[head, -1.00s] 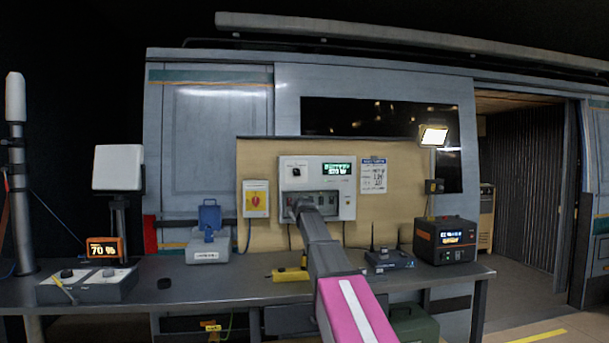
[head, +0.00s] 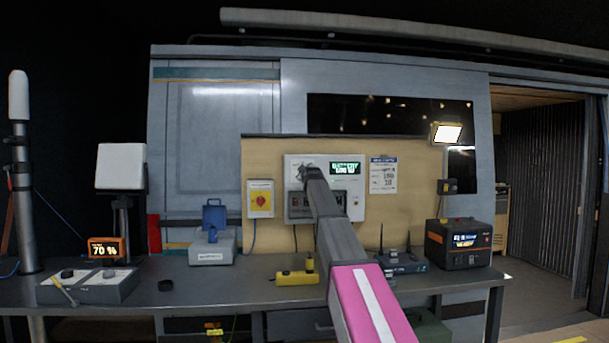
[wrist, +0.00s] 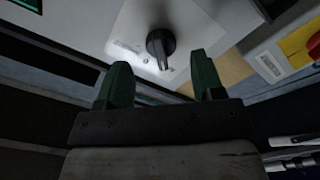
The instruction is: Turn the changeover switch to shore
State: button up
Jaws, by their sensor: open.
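The changeover switch appears to be the black rotary knob (wrist: 160,45) on a pale panel in the wrist view. Its pointer end faces the bottom of that picture; the labels beside it are too small to read. My gripper (wrist: 160,70) is open and empty, its two green fingers either side of the knob's line but short of it, apart from it. In the head view my gripper (head: 309,170) is in front of the upper left of the white panel (head: 352,208), hiding the knob there.
Below, the dark bench (head: 240,283) carries a yellow device (head: 297,277), a router (head: 402,262) and a black power unit (head: 466,243).

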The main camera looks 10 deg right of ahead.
jog(key=w, duration=0.4)
jog(key=shift+s, duration=0.1)
jog(key=c, duration=0.9)
